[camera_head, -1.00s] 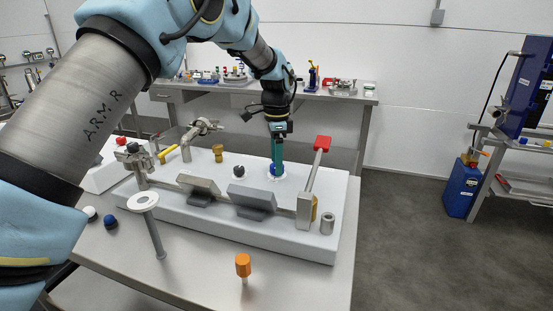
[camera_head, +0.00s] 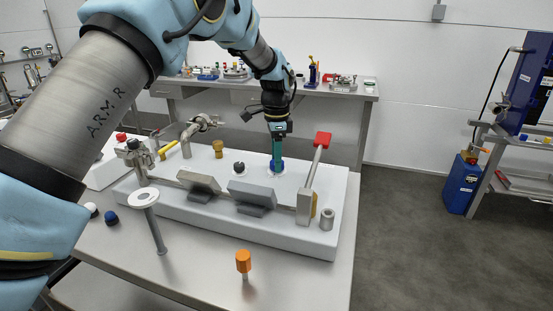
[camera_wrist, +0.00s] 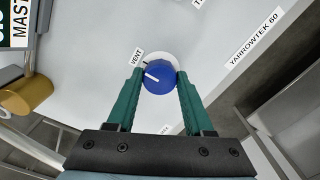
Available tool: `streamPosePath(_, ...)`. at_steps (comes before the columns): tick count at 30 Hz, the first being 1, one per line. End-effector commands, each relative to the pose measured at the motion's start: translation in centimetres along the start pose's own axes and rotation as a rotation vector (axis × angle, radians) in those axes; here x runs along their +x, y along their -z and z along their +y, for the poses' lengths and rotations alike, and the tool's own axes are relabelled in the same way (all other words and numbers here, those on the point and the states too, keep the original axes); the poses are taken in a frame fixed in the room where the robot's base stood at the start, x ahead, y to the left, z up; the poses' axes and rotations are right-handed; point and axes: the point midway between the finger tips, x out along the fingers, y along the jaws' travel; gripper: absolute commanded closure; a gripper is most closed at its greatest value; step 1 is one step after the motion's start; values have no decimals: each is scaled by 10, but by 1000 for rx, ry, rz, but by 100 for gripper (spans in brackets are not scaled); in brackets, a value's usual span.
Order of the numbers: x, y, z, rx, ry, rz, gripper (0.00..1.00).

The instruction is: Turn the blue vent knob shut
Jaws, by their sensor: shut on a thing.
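The blue vent knob (camera_wrist: 160,80) sits on a white round plate on the white panel, with a "VENT" label (camera_wrist: 137,57) beside it in the wrist view. A white pointer line on the knob runs toward the upper left, near the label. My gripper (camera_wrist: 155,82) has its two green fingers on either side of the knob, shut on it. In the head view my gripper (camera_head: 277,160) reaches down from above onto the blue knob (camera_head: 276,168) at the back right of the white panel (camera_head: 215,215).
A black knob (camera_head: 239,168) and a brass knob (camera_head: 218,148) stand left of the vent knob. A red-handled lever (camera_head: 322,140) rises to its right. Grey blocks (camera_head: 252,194), an orange-topped peg (camera_head: 243,262) and a disc-topped post (camera_head: 144,198) are nearer the front.

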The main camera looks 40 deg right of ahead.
Motion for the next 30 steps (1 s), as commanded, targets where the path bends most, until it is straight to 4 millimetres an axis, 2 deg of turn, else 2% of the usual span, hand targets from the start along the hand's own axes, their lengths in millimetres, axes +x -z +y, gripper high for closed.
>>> streamPosePath(1, 0, 0, 0, 0, -1, 0, 87)
streamPosePath(5, 0, 0, 0, 0, -1, 0, 100)
streamPosePath(17, 0, 0, 0, -67, -1, 0, 100)
streamPosePath(30, 0, 1, 1, -422, -1, 0, 100)
